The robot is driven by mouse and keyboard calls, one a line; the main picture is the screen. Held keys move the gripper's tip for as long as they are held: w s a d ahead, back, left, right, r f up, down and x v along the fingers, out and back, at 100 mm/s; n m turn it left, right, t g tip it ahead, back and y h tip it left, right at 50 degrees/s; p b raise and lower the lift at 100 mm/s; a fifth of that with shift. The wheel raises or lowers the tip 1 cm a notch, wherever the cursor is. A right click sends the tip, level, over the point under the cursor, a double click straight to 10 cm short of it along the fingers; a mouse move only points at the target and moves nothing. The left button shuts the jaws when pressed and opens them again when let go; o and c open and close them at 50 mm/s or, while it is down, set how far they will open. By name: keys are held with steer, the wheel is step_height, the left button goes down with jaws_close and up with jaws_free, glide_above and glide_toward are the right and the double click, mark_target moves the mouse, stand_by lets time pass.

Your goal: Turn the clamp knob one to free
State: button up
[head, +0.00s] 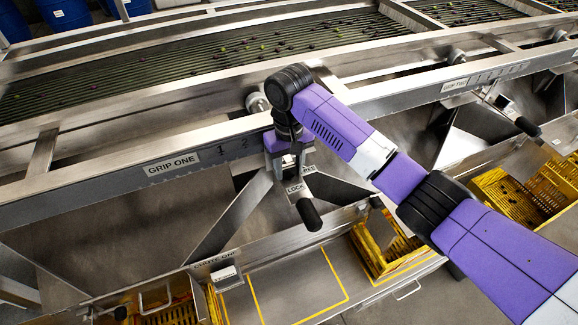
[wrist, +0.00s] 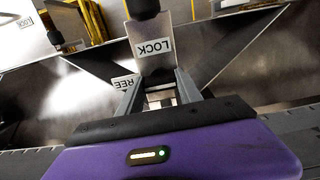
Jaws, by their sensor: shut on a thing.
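A plate marked LOCK (wrist: 152,47) lies just beyond the fingertips, with a label reading "REE", partly covered, beside the left finger. The LOCK plate (head: 294,188) also shows below my gripper in the head view. A black-ended handle (head: 308,214) hangs just below it.
The roller bed (head: 190,65) with scattered small fruit runs behind the rail. Steel chutes lie below, with yellow crates (head: 385,250) at the front. A second black-ended handle (head: 527,126) sits at the right. Blue drums (head: 65,12) stand at the back left.

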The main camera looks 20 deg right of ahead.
mark_target(289, 168)
steer(key=o, duration=1.4)
steer(key=shift+r, duration=3.95)
